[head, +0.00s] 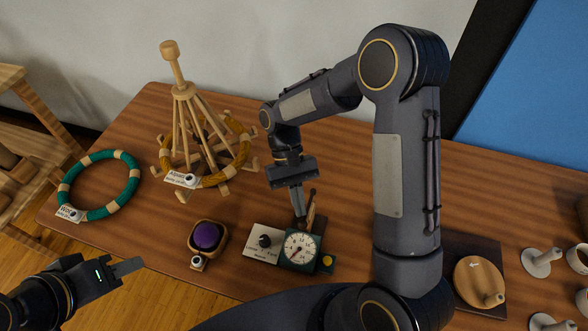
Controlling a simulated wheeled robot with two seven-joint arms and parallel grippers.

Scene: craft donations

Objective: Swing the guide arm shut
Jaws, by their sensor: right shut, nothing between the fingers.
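My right gripper (300,216) points down, shut and empty, just behind a round white dial (300,249) in a dark green housing. A thin upright wooden piece (311,212) stands right beside its fingers; I cannot tell whether they touch. It may be the guide arm, but no part is clearly marked as such. Left of the dial is a pale labelled plate (262,254) with a black knob (264,241). My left gripper (134,266) is off the table's front edge at lower left, seen edge-on, so its opening is unclear.
A purple pad in a wooden holder (194,250) sits left of the dial. A wooden stand (187,92) with a mustard ring (240,150) and a teal ring (133,183) are further left.

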